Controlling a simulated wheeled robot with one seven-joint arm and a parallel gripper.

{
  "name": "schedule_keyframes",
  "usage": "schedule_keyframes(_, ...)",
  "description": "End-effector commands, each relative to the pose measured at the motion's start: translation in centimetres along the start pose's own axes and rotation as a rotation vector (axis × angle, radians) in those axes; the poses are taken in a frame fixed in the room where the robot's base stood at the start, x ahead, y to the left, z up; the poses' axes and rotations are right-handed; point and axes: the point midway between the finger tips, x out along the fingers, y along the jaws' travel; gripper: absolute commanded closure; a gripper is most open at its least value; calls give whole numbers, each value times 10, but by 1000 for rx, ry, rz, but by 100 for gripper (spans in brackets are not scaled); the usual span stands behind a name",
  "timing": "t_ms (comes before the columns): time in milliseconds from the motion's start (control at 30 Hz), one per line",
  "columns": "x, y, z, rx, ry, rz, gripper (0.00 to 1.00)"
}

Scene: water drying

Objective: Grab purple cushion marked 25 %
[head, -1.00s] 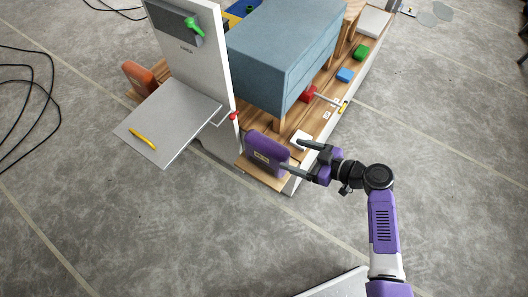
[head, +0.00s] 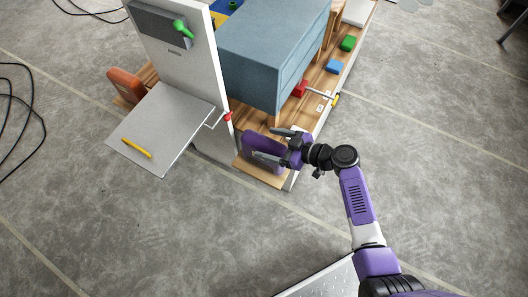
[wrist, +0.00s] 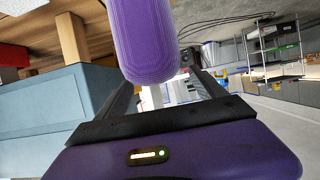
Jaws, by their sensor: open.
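The purple cushion (head: 252,142) stands upright on a wooden board at the near end of the low wooden platform, beside the white upright panel. My gripper (head: 266,144) is open at the cushion's right side and hides part of it, with one finger towards its far side and one towards its near side. In the wrist view the cushion (wrist: 145,38) rises from the top edge, its rounded end between my two dark fingers. I cannot tell whether either finger touches it. Its marking cannot be read.
A large blue-grey cabinet (head: 270,60) stands behind the cushion. The white panel (head: 180,75) with a grey shelf (head: 160,125) is to the left. The floor in front is clear.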

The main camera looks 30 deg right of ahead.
Motion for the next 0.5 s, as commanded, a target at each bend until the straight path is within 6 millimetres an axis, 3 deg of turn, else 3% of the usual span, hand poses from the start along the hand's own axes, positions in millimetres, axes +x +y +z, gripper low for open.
schedule_keyframes(200, 23, 0, 1, -1, -1, -1, 20)
schedule_keyframes(433, 24, 0, 0, -1, -1, 0, 20)
schedule_keyframes(500, 24, 0, 0, -1, -1, 0, 30)
